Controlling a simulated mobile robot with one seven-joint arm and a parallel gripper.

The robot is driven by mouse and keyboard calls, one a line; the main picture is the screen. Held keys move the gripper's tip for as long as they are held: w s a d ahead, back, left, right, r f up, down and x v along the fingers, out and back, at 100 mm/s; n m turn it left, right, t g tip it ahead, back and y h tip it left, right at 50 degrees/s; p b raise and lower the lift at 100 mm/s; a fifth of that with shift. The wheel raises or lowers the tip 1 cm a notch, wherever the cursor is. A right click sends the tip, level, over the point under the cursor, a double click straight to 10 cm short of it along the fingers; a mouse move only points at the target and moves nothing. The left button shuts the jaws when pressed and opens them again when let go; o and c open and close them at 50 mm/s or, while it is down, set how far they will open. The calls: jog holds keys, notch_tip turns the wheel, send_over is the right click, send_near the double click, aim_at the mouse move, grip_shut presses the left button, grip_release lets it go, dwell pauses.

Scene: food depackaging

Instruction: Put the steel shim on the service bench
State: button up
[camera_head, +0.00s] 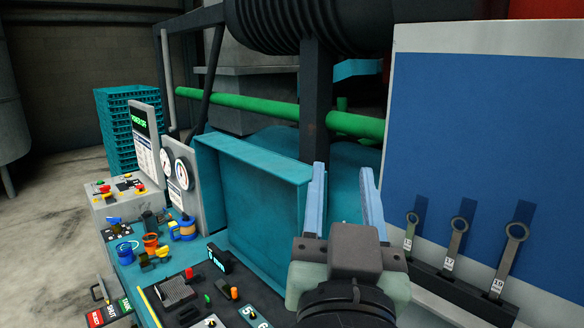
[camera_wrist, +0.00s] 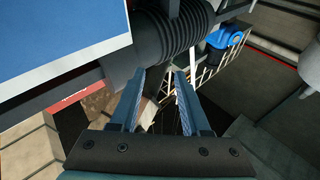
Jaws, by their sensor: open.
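My gripper (camera_head: 343,170) points up and away in the head view, with its two blue fingers apart and nothing between them. In the wrist view my gripper (camera_wrist: 160,73) is also open and empty, aimed toward machinery with a ribbed black hose. I cannot make out a steel shim in either view. No surface can be told for certain as the service bench. A teal machine bench (camera_head: 215,255) with controls and small parts lies left of my gripper, apart from it.
A blue tool board (camera_head: 480,130) stands at right, with several labelled wrenches (camera_head: 457,235) on a dark rack below it. A green pipe (camera_head: 255,104) and a dark post (camera_head: 314,100) cross behind my gripper. Teal crates (camera_head: 130,128) are stacked at left beside open floor (camera_head: 50,230).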

jog(key=s+a+r+n+t+y, duration=0.1)
jog(key=s+a+r+t, duration=0.2)
jog(key=r, duration=0.4)
jog(key=s+a+r+n+t+y, duration=0.1)
jog(key=s+a+r+t+y, duration=0.1)
jog(key=r, duration=0.6)
jog(key=s+a+t, duration=0.1)
jog(key=s, duration=0.1)
jog(key=shift+s+n, duration=0.4)
jog(key=shift+d, duration=0.1)
